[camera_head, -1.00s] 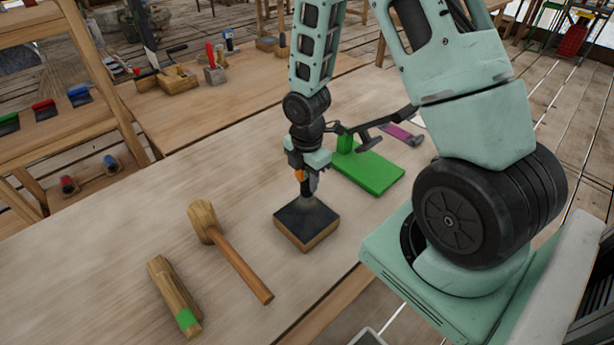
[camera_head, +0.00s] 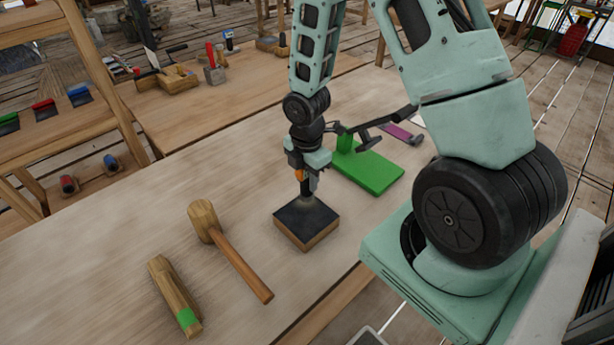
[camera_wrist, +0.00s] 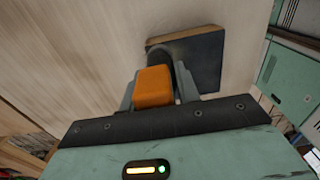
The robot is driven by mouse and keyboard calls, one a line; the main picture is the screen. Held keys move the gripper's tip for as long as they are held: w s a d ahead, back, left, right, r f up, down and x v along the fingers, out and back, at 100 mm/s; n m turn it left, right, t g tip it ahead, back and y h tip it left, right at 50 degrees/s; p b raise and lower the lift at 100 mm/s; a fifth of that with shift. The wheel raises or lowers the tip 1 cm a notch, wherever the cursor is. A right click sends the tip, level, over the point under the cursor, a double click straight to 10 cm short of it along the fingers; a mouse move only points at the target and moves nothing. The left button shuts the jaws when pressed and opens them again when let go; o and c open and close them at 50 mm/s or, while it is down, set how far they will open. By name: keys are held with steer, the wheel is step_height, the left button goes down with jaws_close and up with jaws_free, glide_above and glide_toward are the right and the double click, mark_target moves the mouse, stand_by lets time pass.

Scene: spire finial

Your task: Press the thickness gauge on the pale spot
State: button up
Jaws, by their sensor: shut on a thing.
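My gripper (camera_head: 307,184) is shut on the thickness gauge, whose orange body (camera_wrist: 154,87) shows between the fingers in the wrist view. In the head view only a small orange part of the gauge (camera_head: 299,175) shows. The gauge points down at a square wooden block with a dark top (camera_head: 293,219). The block also shows in the wrist view (camera_wrist: 208,60), behind the gauge. A lighter, blurry patch (camera_head: 318,208) lies on the dark top near the gauge's lower end. I cannot tell whether the tip touches it.
A wooden mallet (camera_head: 238,250) and a wooden piece with a green band (camera_head: 173,295) lie left of the block. A green stand (camera_head: 368,172) and a magenta-handled tool (camera_head: 402,134) are behind it to the right.

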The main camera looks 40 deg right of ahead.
stand_by(0.3)
step_height(320, 180, up, 5)
steer(key=p, duration=0.5)
steer(key=shift+f, duration=0.1)
stand_by(1.0)
steer(key=shift+f+b, duration=1.95)
steer(key=shift+f, duration=0.35)
steer(key=o, duration=1.1)
steer(key=shift+o, duration=0.2)
